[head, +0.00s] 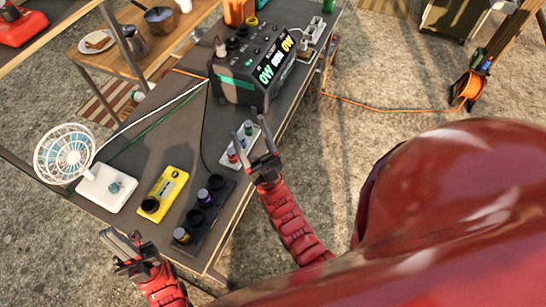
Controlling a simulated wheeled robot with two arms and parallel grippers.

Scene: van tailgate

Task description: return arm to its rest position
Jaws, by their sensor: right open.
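My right gripper (254,146) is at the end of the red arm that reaches up over the right edge of the dark table (180,130). My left gripper (121,240) is at the lower left, in front of the table's near edge. Its fingers point up and away, and their gap is not clear. I see no object in it.
A black power station (252,80) with lit displays stands on the table. Nearer are a yellow box (163,193), a dark rack with round pieces (205,212) and a white fan (66,152) on a white base. An orange cable (380,106) runs across open ground.

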